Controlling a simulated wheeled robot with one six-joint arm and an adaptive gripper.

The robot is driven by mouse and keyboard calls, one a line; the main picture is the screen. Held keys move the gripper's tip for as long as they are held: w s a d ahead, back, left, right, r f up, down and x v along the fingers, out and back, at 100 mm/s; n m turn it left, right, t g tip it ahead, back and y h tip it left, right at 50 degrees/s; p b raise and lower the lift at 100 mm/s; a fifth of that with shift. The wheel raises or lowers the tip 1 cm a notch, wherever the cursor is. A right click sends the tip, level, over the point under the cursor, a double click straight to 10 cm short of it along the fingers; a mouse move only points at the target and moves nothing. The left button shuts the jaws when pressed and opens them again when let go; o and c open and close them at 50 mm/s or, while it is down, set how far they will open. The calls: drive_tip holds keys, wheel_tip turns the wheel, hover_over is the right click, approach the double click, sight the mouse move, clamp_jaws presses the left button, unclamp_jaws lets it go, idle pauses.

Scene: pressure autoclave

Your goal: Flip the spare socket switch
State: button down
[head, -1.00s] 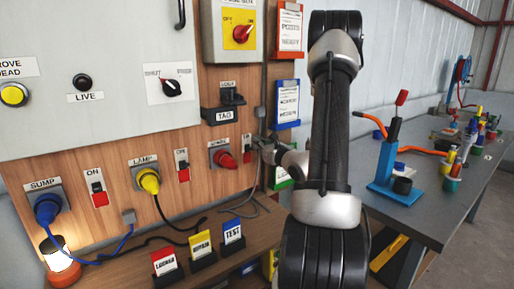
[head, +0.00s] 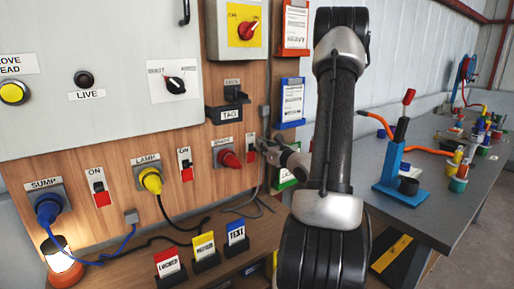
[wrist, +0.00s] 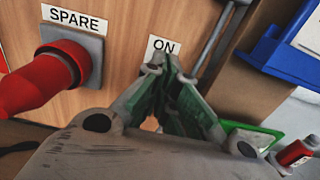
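The spare socket holds a red plug (head: 229,159) under a SPARE label (head: 224,143); the red plug also shows at the left of the wrist view (wrist: 45,80). The spare switch (head: 251,155) is a small dark and red rocker under an ON label, right of the plug. My gripper (wrist: 166,68) has its green-padded fingers converging at the tips, just below the ON label (wrist: 161,48). The tips look closed together. They cover the switch in the wrist view, so contact cannot be told. In the head view my gripper (head: 268,143) is right beside the switch.
The lamp switch (head: 185,165) and sump switch (head: 98,188) sit further left. A grey conduit (wrist: 218,40) and blue holder (wrist: 290,45) are close right of my gripper. Tag stands (head: 204,251) occupy the ledge below. A workbench (head: 430,200) stands right.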

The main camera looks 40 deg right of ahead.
drive_tip(key=shift+a, duration=0.1)
drive_tip(key=s, duration=0.6)
drive_tip(key=shift+s, duration=0.25)
drive_tip(key=shift+f, duration=0.15)
idle(0.3)
